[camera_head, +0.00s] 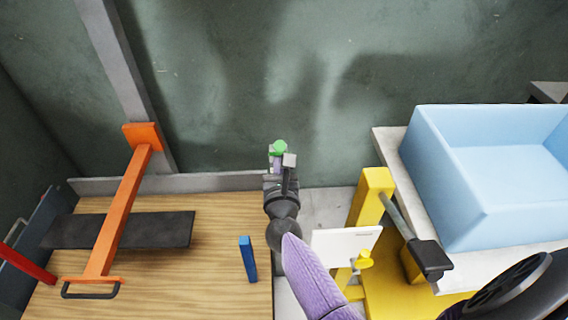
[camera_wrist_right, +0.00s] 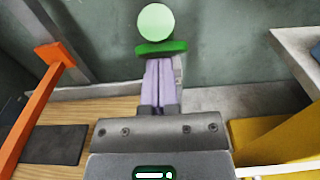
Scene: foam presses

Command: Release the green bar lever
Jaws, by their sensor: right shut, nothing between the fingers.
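The green bar lever shows as a light green round knob (camera_wrist_right: 155,22) above a darker green bar (camera_wrist_right: 160,48) in the right wrist view. In the head view only a small green piece (camera_head: 279,148) shows, right at the fingertips. My right gripper (camera_head: 278,160) is shut and empty. In the right wrist view its two light purple fingers (camera_wrist_right: 160,60) lie side by side and end just at the green bar. I cannot tell whether they touch it. The rest of the lever is hidden behind the gripper or too small to see. My left gripper is not in view.
An orange lever arm (camera_head: 123,215) crosses a dark plate (camera_head: 170,230) over the wooden top (camera_head: 205,285) at left. A small blue block (camera_head: 248,259) stands there. A yellow press frame (camera_head: 371,195) and a light blue bin (camera_head: 448,190) are at right.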

